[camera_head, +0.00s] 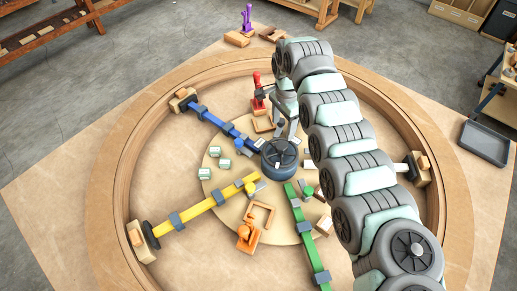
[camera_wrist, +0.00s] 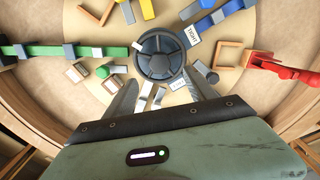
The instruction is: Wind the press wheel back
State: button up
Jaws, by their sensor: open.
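The dark grey spoked wheel (camera_head: 279,153), which I take for the press wheel, sits at the centre of the round board. It also shows in the wrist view (camera_wrist: 161,55), with a small label (camera_wrist: 193,41) that seems to read "TIGHT" at its right rim. My gripper (camera_wrist: 163,84) is open, with one finger on each side below the wheel in the wrist view. In the head view my gripper (camera_head: 288,128) is just behind and above the wheel. I cannot tell whether it touches the wheel.
Blue (camera_head: 213,119), yellow (camera_head: 207,206) and green (camera_head: 304,235) bars radiate from near the wheel. A red tool (camera_head: 257,90) and an orange tool (camera_head: 245,235) stand around it. Small blocks (camera_head: 214,151) lie left of the wheel.

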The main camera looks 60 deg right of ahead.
aim_at(281, 145)
notch_tip(281, 145, down, 10)
jog(key=shift+s+d+f, duration=0.1)
jog(key=shift+c, duration=0.5)
jog(key=c, duration=1.3)
